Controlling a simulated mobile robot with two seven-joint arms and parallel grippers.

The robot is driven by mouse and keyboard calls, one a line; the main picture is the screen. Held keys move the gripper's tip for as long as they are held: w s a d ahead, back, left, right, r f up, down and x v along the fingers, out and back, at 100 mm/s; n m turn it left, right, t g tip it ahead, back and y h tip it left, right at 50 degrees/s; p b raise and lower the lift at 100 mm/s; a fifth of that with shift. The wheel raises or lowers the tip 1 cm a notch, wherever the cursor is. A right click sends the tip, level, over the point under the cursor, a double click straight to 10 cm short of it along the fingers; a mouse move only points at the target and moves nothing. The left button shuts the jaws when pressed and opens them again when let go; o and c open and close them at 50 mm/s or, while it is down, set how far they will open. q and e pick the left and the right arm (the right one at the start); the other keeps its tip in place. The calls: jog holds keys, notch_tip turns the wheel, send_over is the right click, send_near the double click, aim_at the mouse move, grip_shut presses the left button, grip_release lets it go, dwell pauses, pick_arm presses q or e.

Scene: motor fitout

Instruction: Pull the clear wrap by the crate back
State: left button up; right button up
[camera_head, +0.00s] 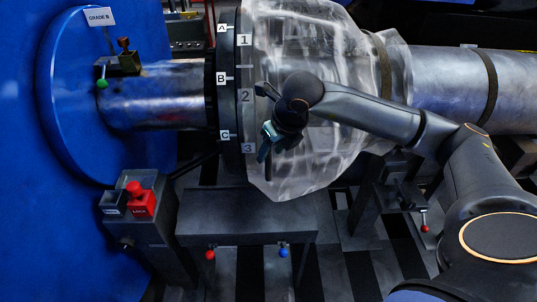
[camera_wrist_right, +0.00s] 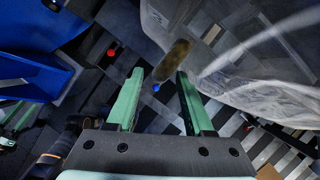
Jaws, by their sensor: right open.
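The clear wrap (camera_head: 300,60) is a wrinkled, see-through sheet around the metal cylinder beside the dark flange ring. Its loose lower part hangs below the cylinder. In the right wrist view the wrap (camera_wrist_right: 265,75) spreads over the upper right. My right gripper (camera_head: 267,142) is in front of the wrap near labels C and 3. Its green fingers (camera_wrist_right: 160,76) are apart; a brownish rounded piece shows beyond them, and I cannot tell whether it is between them. Green strips at the left edge of the wrist view may be my left gripper (camera_wrist_right: 14,118). I cannot identify a crate.
A large blue disc (camera_head: 75,130) stands at the left. A pedestal with a red lock button (camera_head: 140,200) is beside it. A dark bench (camera_head: 245,220) with red and blue knobs is below the flange ring (camera_head: 228,100). A metal shaft (camera_head: 445,80) extends right.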

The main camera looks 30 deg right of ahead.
jog(key=shift+x, duration=1.55)
grip_shut()
